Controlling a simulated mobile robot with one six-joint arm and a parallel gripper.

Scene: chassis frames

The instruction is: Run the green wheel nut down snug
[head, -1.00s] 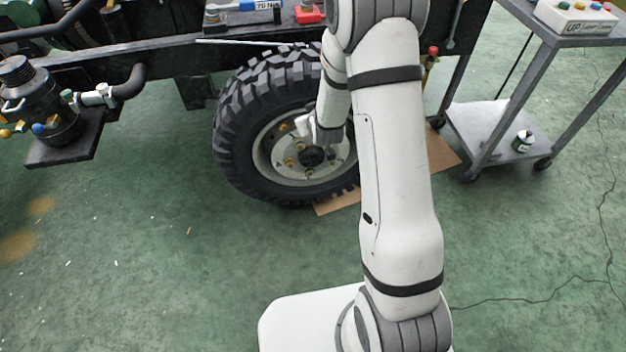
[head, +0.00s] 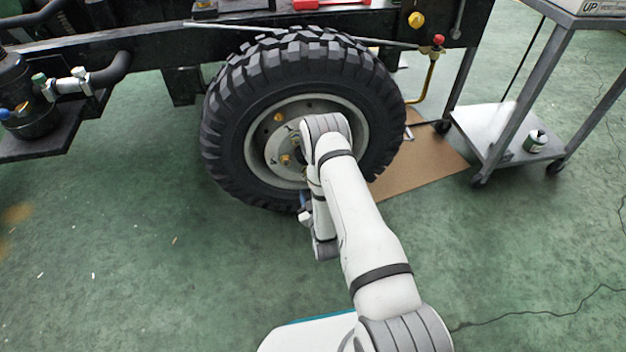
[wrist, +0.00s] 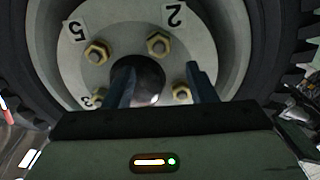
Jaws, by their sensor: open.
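The wheel (head: 240,150) stands upright under the chassis, its pale hub partly hidden by my arm. Brass-coloured nuts (head: 279,117) show on the hub's left side. In the wrist view, the hub (wrist: 125,20) carries several brass nuts (wrist: 160,45) around a dark centre cap (wrist: 150,72). Labels reading 5, 2 and 3 appear upside down or tilted. I can make out no green nut in either view. My gripper (wrist: 163,86) is open, its two dark fingers apart in front of the centre cap, with nothing seen between them. The head view hides its fingertips.
The chassis rail (head: 130,55) runs above the wheel. A brown sheet (head: 425,168) lies on the floor beside the tyre. A grey trolley (head: 495,125) stands at right with a small can (head: 535,140) on its lower shelf.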

